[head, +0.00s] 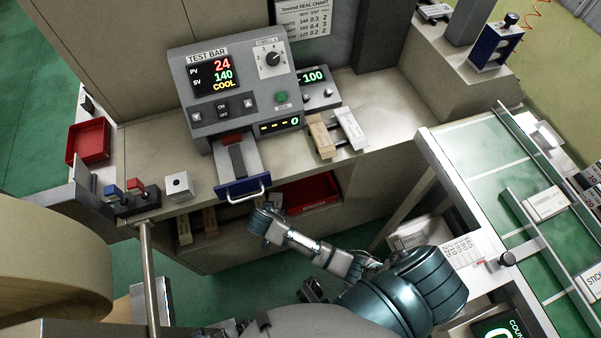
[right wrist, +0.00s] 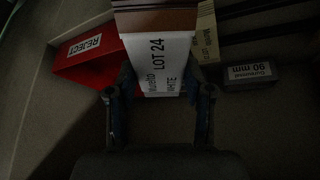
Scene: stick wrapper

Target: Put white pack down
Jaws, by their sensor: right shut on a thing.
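In the right wrist view a white pack (right wrist: 160,55) marked "LOT 24" and "WHITE" stands between the two fingers of my right gripper (right wrist: 158,82). The gripper is shut on it, with one finger against each side. A dark brown surface (right wrist: 155,20) shows at the pack's far end; I cannot tell whether it touches. In the head view my right arm reaches left in front of the bench, and the pack cannot be made out there. My left gripper is not in view.
A red reject bin (right wrist: 95,50) lies left of the pack. A beige box (right wrist: 207,38) and a grey 90 mm box (right wrist: 250,75) lie right. In the head view, the test bar machine (head: 240,90) stands on the bench, beside a beige pack (head: 322,136) and a white one (head: 351,128).

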